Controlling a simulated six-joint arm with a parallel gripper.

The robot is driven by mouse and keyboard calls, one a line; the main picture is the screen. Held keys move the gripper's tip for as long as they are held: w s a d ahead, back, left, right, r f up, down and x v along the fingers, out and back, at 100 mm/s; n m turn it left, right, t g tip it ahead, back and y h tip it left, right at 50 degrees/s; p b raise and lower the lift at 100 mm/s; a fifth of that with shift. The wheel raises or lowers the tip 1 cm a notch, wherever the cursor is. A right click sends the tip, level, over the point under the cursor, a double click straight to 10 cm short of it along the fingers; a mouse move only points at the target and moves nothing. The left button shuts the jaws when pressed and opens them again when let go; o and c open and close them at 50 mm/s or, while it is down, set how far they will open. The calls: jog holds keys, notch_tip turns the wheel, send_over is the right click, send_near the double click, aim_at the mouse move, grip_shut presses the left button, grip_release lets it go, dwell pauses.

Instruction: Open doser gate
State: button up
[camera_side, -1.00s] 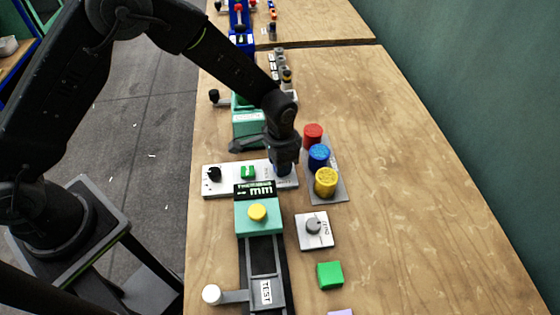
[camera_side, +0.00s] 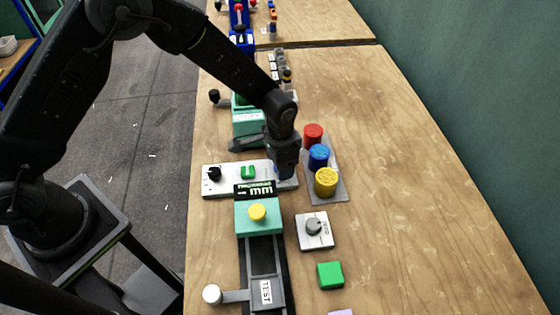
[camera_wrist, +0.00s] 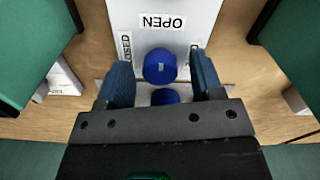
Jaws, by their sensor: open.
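A white panel (camera_side: 226,190) lies on the bench with a black knob, a green piece and labels. In the wrist view the panel (camera_wrist: 190,9) carries an "OPEN" label and a "CLOSED" label, with a blue knob (camera_wrist: 160,66) below them. A second blue part (camera_wrist: 165,96) shows just under the knob. My gripper (camera_wrist: 160,60) is open, with one blue-grey finger on each side of the knob; I cannot tell whether either touches it. In the side view my gripper (camera_side: 285,172) points down at the panel's right end and hides the knob there.
Red (camera_side: 313,134), blue (camera_side: 319,156) and yellow (camera_side: 326,182) cylinders stand on a grey plate close to the right of my gripper. A teal unit with a yellow button (camera_side: 257,212) stands in front. The bench (camera_side: 430,200) is clear farther right.

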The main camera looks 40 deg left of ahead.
notch_tip(320, 180, up, 14)
dwell(0.5)
jog(key=shift+f, duration=0.1)
jog(key=s+a+r+n+t, duration=0.3)
jog(key=s+a+r, duration=0.65)
jog(key=r, duration=0.35)
jog(key=s+a+r+n+t, duration=0.1)
jog(key=s+a, duration=0.1)
jog(key=s, duration=0.4)
jog(key=s+a+r+n+t, duration=0.1)
jog(key=s+a+n, duration=0.1)
jog(key=s, duration=0.4)
jog(key=shift+s+a+t, duration=0.15)
jog(key=shift+a+t, duration=0.15)
jog(key=shift+a, duration=0.3)
